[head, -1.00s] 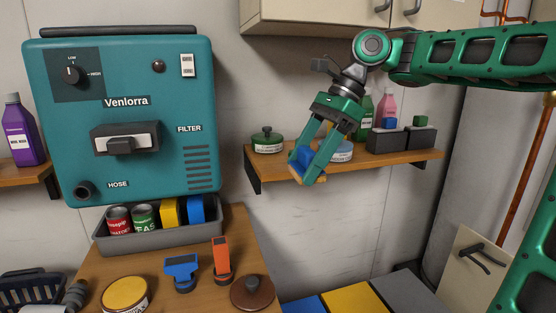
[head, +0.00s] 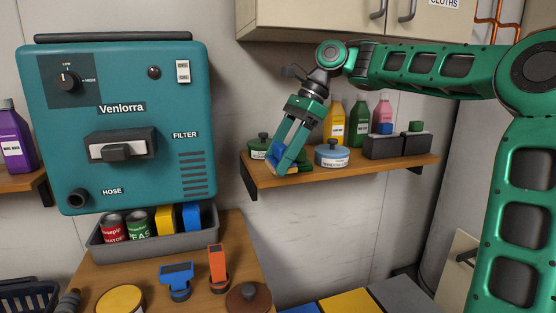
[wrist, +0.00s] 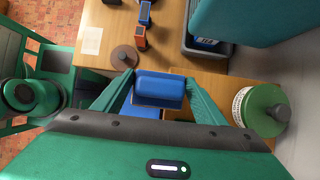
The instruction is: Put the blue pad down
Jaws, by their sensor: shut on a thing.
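The blue pad (wrist: 160,88) is a rounded blue block between the two fingers of my gripper (wrist: 158,100) in the wrist view. In the head view my gripper (head: 288,165) is shut on the pad (head: 287,149), fingers pointing down and left, at the left part of the wooden wall shelf (head: 350,170). The green lidded jar (head: 259,146) is just left of the gripper and partly hidden by it; it also shows at right in the wrist view (wrist: 262,108). I cannot tell whether the pad touches the shelf.
A blue lidded jar (head: 332,154) stands right of my gripper. Bottles (head: 360,122) and dark holders (head: 383,147) fill the shelf's right part. A teal machine (head: 120,125) hangs at left, above a grey bin (head: 150,235) with cans and blocks. The shelf's front strip looks bare.

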